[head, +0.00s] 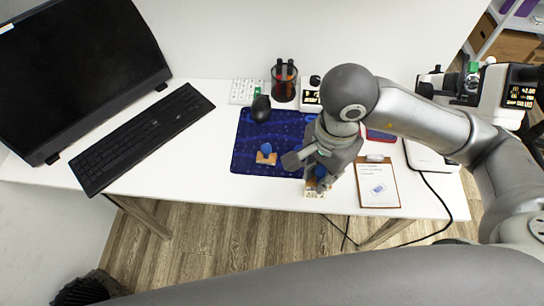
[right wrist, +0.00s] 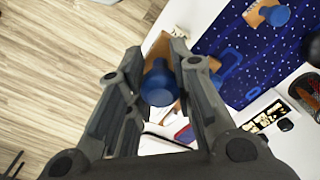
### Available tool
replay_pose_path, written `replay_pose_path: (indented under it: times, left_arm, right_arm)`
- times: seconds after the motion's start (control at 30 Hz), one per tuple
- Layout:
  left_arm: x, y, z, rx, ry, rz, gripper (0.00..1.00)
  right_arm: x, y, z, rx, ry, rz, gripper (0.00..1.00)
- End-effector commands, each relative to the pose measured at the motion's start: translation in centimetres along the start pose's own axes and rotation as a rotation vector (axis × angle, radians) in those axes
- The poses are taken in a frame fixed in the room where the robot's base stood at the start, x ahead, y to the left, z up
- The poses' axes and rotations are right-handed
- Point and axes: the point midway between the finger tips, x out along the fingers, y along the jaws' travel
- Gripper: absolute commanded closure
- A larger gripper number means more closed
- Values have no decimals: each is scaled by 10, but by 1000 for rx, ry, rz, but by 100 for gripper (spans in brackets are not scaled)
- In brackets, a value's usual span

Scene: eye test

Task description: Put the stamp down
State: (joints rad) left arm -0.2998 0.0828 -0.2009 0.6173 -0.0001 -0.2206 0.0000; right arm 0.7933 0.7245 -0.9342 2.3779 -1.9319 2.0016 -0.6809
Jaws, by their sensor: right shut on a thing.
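My right gripper (head: 318,178) is shut on a stamp (head: 320,172) with a blue knob, at the front edge of the desk just right of the mat. In the right wrist view the held stamp (right wrist: 158,84) shows its round blue knob between the fingers. A brownish wooden part shows behind it; I cannot tell whether it touches the desk. A second stamp (head: 266,156), with a blue knob and wooden base, stands on the dark blue mat (head: 243,160). It also shows in the right wrist view (right wrist: 274,15). My left gripper is not in view.
A clipboard (head: 378,196) lies right of the gripper. A black mouse (head: 261,108) is on the mat's back part, with a pen holder (head: 285,82) behind. A keyboard (head: 140,138) and monitor (head: 75,70) stand left. The white desk (head: 205,150) is bare between keyboard and mat.

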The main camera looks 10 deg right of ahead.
Motion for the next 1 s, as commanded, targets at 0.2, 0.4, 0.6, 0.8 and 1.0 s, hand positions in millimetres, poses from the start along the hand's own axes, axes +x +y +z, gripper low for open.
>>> replay_pose_path:
  times: [0.2,0.4,0.6,0.8,1.0]
  left_arm:
    - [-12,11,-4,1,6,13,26]
    - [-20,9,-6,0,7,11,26]
    - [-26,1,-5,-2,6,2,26]
    - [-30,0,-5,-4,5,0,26]
    - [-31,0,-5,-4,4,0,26]
  right_arm:
    - [15,-37,-13,4,-1,4,93]
    - [31,-73,-24,3,-2,2,93]
    - [62,-100,-33,1,-2,3,93]
    - [84,-117,-39,0,-1,1,93]
    - [93,-124,-42,-1,-1,1,93]
